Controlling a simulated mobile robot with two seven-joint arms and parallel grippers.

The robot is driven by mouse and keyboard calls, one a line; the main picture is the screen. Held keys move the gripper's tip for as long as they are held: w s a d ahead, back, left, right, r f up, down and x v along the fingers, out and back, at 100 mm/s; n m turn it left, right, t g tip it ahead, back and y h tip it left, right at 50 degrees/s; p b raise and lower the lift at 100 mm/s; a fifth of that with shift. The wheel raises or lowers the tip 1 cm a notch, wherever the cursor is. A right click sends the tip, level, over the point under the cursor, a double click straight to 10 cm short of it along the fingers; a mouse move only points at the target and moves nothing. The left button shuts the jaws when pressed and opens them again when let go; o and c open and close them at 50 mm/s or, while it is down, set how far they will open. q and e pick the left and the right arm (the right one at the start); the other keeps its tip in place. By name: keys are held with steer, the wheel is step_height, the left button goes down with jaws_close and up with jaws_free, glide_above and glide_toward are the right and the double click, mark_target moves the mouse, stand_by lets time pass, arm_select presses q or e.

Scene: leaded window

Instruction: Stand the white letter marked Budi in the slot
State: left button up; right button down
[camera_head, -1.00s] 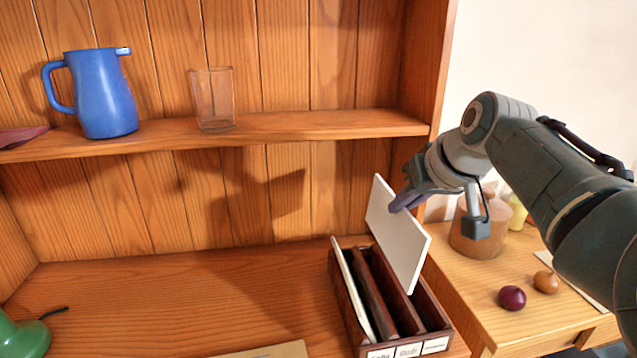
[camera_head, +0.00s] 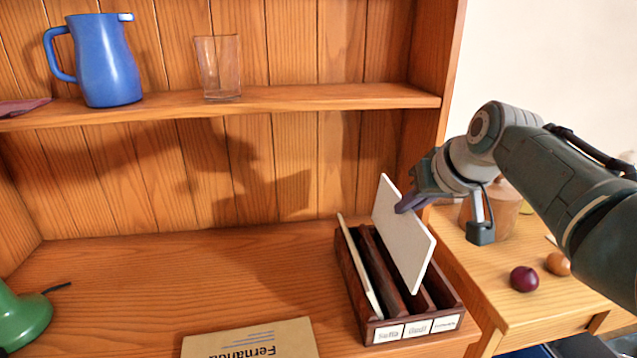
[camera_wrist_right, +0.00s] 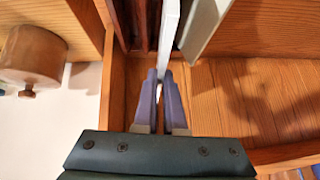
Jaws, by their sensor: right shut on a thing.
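The white letter (camera_head: 402,235) is upright and slightly tilted, held by its upper right edge in my right gripper (camera_head: 404,206). That gripper is shut on it; the wrist view shows the letter (camera_wrist_right: 168,30) edge-on between the fingertips. Its face shows no readable name. The letter's lower edge is at the dark wooden letter holder (camera_head: 362,312), lined up with the middle compartment, whose label (camera_head: 417,329) seems to read Budi. I cannot tell how deep it sits. A cream letter (camera_head: 360,268) stands in the left compartment. My left gripper is not in view.
A letter marked Fernanda (camera_head: 250,340) lies flat left of the holder. A green object (camera_head: 22,315) is at far left. A blue jug (camera_head: 104,62) and a glass (camera_head: 220,68) stand on the shelf. The cabinet's side wall (camera_head: 440,60) rises near my arm.

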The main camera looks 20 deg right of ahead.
mark_target(405, 237)
steer(key=shift+f+b, duration=1.85)
steer(key=shift+f, duration=0.9)
steer(key=shift+f+b, duration=0.45)
steer(key=shift+f, duration=0.15)
steer(key=c, duration=0.9)
jaws_free()
steer(key=shift+r, duration=0.1)
